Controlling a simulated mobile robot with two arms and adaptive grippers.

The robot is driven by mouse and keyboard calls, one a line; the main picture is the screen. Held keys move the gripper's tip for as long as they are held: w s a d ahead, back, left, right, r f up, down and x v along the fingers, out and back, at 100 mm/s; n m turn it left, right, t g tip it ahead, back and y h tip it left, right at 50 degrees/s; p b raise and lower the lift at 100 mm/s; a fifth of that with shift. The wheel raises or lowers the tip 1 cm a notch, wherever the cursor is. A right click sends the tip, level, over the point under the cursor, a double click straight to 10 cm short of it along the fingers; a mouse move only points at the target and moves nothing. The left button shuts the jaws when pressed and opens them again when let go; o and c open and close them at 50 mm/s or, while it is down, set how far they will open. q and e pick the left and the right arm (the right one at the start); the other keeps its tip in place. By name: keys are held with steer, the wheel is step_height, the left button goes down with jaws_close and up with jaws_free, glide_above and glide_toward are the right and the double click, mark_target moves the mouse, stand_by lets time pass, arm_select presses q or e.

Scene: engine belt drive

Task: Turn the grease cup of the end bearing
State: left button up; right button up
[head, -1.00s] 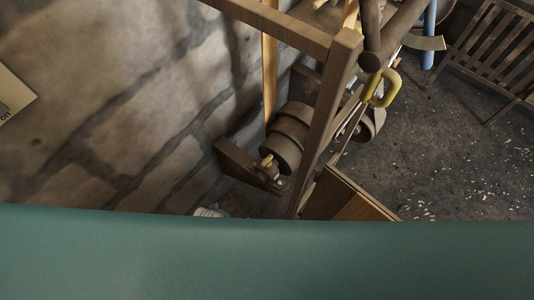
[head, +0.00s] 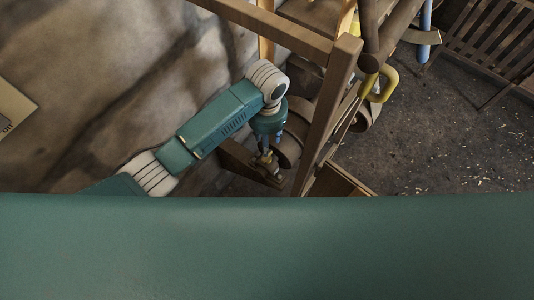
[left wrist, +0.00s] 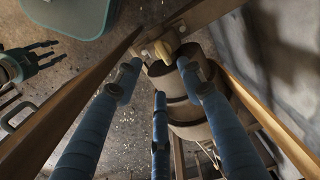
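The grease cup is a small brass-coloured knob (left wrist: 163,48) on the wooden bearing bracket (left wrist: 185,22), beside the end of the drum shaft. My left gripper (left wrist: 160,70) has its blue fingers spread and points at the cup; the cup shows just beyond the fingertips, with no clear contact. In the head view my left gripper (head: 265,152) hangs over the bracket (head: 240,160) and mostly hides the cup. My right gripper (left wrist: 45,58) is at the left of the left wrist view, away from the bearing, with its dark fingers apart and empty.
The stepped wooden drum (left wrist: 165,85) lies close under the left fingers. A wooden post (head: 328,110) and top beam (head: 265,25) stand just right of and above my left arm. A stone wall (head: 80,90) is at left; a yellow handle (head: 384,84) hangs at right.

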arm_select(q)
step_height(320, 180, down, 11)
steer(key=shift+r, duration=0.2)
stand_by(0.3)
jaws_close()
